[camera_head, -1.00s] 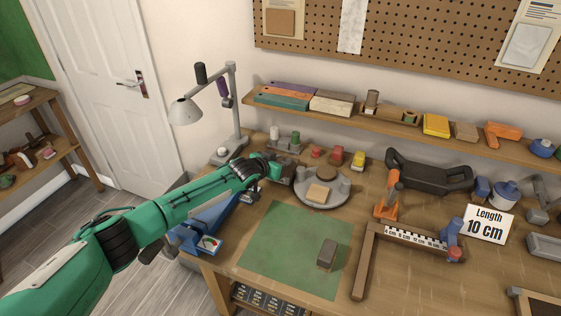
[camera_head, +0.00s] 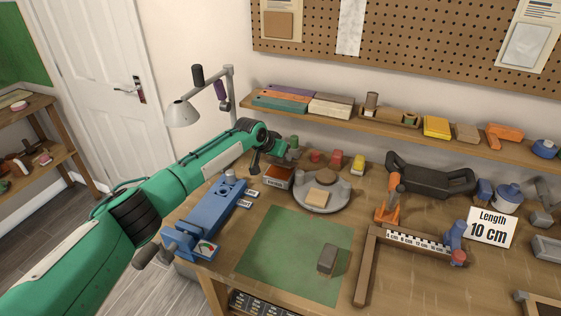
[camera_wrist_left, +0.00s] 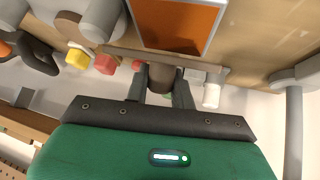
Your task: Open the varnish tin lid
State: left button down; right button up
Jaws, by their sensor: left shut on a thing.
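The varnish tin (camera_head: 273,184) is a small squarish box at the back left of the workbench. Its top is open and shows an orange inside, also seen in the left wrist view (camera_wrist_left: 176,22) within a pale rim. My left gripper (camera_head: 284,153) is just behind and above the tin. In the left wrist view its fingers (camera_wrist_left: 160,88) are shut on a dark brownish knob. A thin grey-brown lid (camera_wrist_left: 205,67), seen nearly edge-on, lies between the knob and the tin. Whether the lid still touches the tin is unclear. My right gripper is not in view.
A round grey stand (camera_head: 318,204) with wooden blocks is right of the tin. A blue device (camera_head: 213,212) stands left, and a desk lamp (camera_head: 185,112) behind left. Red and yellow jars (camera_head: 358,164) stand behind. The green mat (camera_head: 290,250) is mostly clear.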

pick_arm(q)
jog(key=shift+w+d+r+g+b, duration=0.1)
jog(key=shift+w+g+b, duration=0.2)
jog(key=shift+g, duration=0.2)
jog(key=shift+r, duration=0.1)
jog(key=shift+y, duration=0.3)
jog(key=c, duration=1.2)
grip_release()
jog(key=shift+r, duration=0.1)
jog(key=b+v, duration=0.2)
jog(key=v, duration=1.1)
jog(key=shift+r, duration=0.25)
